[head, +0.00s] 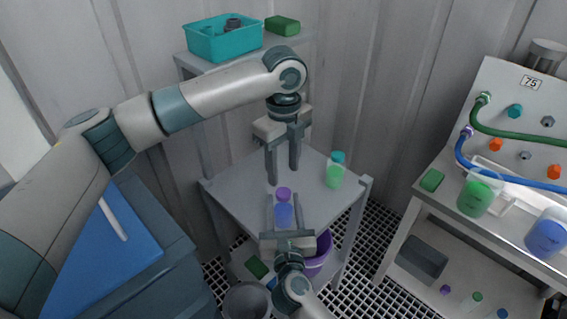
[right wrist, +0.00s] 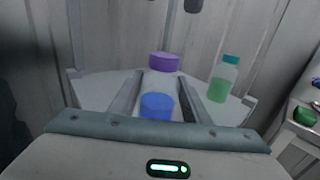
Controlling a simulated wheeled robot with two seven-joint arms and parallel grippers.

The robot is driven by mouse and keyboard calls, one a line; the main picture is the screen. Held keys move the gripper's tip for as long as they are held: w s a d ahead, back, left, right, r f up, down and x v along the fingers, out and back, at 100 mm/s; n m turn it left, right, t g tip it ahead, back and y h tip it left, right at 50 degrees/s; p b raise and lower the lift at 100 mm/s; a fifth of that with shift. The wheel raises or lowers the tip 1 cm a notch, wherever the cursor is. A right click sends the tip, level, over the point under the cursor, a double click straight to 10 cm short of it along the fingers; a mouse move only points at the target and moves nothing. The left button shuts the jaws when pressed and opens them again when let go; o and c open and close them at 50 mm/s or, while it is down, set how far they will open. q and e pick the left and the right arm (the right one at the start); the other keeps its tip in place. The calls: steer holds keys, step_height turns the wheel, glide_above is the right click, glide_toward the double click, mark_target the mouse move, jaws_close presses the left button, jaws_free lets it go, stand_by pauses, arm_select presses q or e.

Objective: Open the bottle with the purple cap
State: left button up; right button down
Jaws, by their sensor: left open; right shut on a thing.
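The bottle with the purple cap (head: 283,193) holds blue liquid (head: 283,215) and stands upright over the small grey table. My right gripper (head: 284,204) is shut on its body from the front. In the right wrist view the bottle's blue liquid (right wrist: 157,106) lies between the two fingers, with the purple cap (right wrist: 163,62) on top and clear of them. I cannot tell whether its base touches the table. My left gripper (head: 283,172) is open and empty, pointing down above and slightly behind the cap.
A green bottle with a teal cap (head: 335,170) stands to the right on the table (head: 235,185); it also shows in the right wrist view (right wrist: 224,80). A shelf behind holds a teal bin (head: 222,42) and green box (head: 282,25). A purple bucket (head: 318,255) is below. A bench with hoses stands right.

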mark_target(284, 192)
arm_select(q)
steer(key=shift+f, duration=3.55)
steer(key=c, duration=1.1)
steer(key=n, duration=0.4)
steer(key=shift+n, duration=0.3)
steer(key=n, duration=0.5)
steer(key=o, duration=1.2)
steer(key=shift+c, duration=0.2)
steer(key=shift+r, duration=0.1)
